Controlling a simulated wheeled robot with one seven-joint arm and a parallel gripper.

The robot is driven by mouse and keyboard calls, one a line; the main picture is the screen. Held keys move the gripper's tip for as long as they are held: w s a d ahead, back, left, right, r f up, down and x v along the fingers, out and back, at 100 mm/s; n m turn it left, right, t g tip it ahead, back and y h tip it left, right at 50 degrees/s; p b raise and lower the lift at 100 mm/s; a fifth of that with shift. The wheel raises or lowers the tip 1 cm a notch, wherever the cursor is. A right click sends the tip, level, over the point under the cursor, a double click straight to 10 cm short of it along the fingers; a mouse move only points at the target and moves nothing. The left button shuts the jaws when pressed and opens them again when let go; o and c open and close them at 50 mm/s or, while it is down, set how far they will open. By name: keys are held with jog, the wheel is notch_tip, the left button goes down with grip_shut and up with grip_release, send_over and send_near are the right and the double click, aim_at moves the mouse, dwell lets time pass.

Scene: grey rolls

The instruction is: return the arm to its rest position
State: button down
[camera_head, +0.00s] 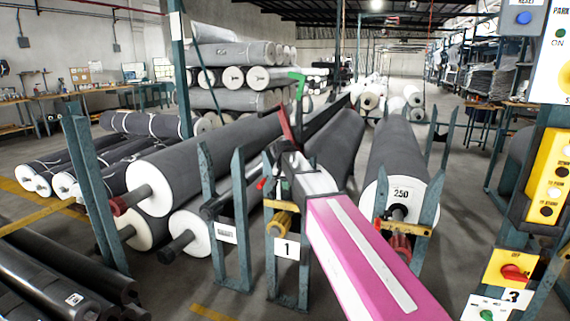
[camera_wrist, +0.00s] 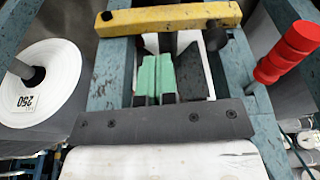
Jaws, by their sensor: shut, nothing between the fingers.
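My arm (camera_head: 365,255) reaches from the lower right of the head view towards the blue rack post with the "1" tag (camera_head: 287,246). It is pink with a white stripe. Its far end lies among the rack parts, and the fingers are hard to make out there. In the wrist view my gripper (camera_wrist: 154,76) shows two green-padded fingers pressed together with nothing between them. They lie in front of blue rack metal, just below a yellow bar (camera_wrist: 170,18).
A red ridged handle (camera_wrist: 288,52) is close on the right in the wrist view. A grey roll marked 250 (camera_head: 401,175) hangs right of my arm. More grey rolls (camera_head: 205,165) sit in blue racks on the left. A control panel (camera_head: 550,175) stands at the right edge.

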jog(key=s+d+f+n+g, duration=0.1)
jog(key=s+d+f, duration=0.9)
jog(key=s, duration=0.4)
jog(key=s+d+f+n+g, duration=0.1)
jog(key=s+d+f, duration=0.9)
jog(key=s+f, duration=0.3)
jog(key=shift+s+n+g+y, duration=0.4)
jog(key=shift+s, duration=0.6)
